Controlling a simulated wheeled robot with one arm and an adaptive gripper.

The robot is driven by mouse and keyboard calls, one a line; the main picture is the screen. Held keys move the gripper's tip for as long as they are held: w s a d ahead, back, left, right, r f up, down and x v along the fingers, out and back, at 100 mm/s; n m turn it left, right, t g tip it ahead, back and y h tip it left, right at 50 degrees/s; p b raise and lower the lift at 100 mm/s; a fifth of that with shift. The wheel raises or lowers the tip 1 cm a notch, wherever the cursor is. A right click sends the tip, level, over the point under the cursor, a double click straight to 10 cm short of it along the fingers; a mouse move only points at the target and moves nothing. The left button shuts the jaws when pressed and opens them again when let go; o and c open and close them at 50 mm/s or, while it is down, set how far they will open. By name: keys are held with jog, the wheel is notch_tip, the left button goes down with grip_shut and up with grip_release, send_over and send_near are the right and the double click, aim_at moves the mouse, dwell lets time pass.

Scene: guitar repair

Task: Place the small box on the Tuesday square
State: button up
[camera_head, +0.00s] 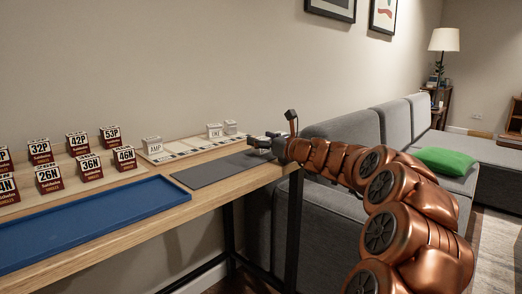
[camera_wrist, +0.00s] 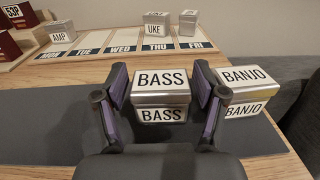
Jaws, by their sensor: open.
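A small silver box labelled BASS (camera_wrist: 161,92) stands on the dark mat between the fingers of my gripper (camera_wrist: 160,76) in the wrist view. The fingers are open, one on each side of the box; I cannot tell whether they touch it. In the head view my gripper (camera_head: 263,143) is over the mat's far right end, and the box is hidden there. The weekday board (camera_head: 185,147) lies behind the mat. Its Tuesday square (camera_wrist: 94,40), above the TUE label, looks empty, between the Monday and Wednesday squares.
A BANJO box (camera_wrist: 244,90) stands close to my right finger. On the board are an AMP box (camera_wrist: 62,31) at Monday, a UKE box (camera_wrist: 157,25) at Thursday and another box (camera_wrist: 187,22) at Friday. A blue tray (camera_head: 90,222) and several red-white boxes are left.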

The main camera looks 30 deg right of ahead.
jog(key=shift+w, duration=0.2)
jog(key=shift+c, duration=0.4)
jog(key=c, duration=1)
jog(key=shift+r, duration=0.15)
